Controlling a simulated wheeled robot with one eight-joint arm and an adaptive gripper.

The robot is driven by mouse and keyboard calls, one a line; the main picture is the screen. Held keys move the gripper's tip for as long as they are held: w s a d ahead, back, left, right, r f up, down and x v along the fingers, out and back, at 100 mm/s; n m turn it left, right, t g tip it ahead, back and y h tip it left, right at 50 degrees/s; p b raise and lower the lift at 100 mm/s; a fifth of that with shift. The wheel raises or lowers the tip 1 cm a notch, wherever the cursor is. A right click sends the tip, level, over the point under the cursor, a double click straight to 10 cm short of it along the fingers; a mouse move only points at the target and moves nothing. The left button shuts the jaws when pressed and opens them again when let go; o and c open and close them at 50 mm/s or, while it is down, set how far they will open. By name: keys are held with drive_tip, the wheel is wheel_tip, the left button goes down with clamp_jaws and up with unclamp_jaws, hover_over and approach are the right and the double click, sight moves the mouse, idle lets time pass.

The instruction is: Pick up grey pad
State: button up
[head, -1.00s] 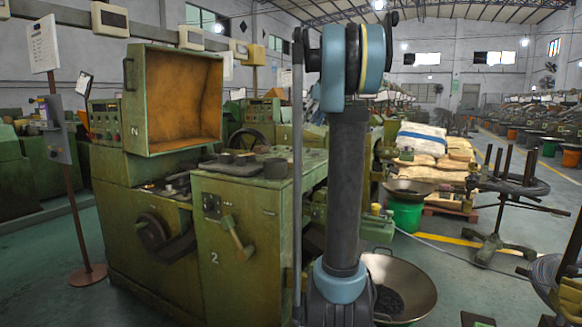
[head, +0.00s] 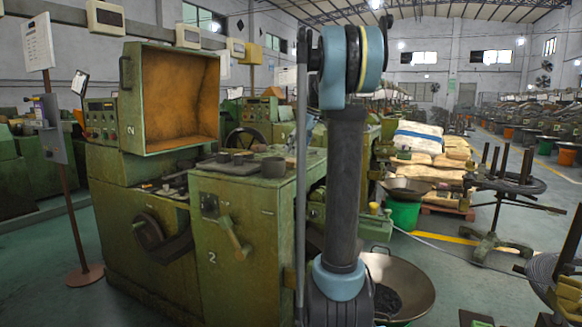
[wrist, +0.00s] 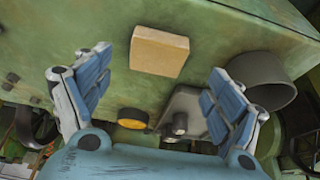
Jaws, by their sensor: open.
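In the wrist view, a flat grey piece (wrist: 186,104) with a dark knob-like part on it lies on the green machine top; it looks like the grey pad. My gripper (wrist: 159,62) is open and empty, with its blue-padded fingers spread wide. The grey piece lies beyond them, nearer the right finger, which partly covers it. In the head view, a dark flat piece (head: 222,168) lies on the machine top; I cannot tell if it is the same pad. My gripper does not show in the head view.
A tan block (wrist: 158,52), a grey cup (wrist: 262,78) and a yellow-rimmed round piece (wrist: 132,118) are near the pad. The green machine (head: 240,240) has a raised open box (head: 180,100). A metal bowl (head: 405,285) stands right of it.

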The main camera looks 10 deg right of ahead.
sight(292, 160)
drive_tip(key=shift+w+x, duration=0.1)
drive_tip(key=shift+x, duration=1.2)
drive_tip(key=shift+w+x, duration=0.15)
drive_tip(key=shift+x, duration=1.15)
drive_tip(key=shift+c, duration=0.2)
drive_tip(key=c, duration=1.2)
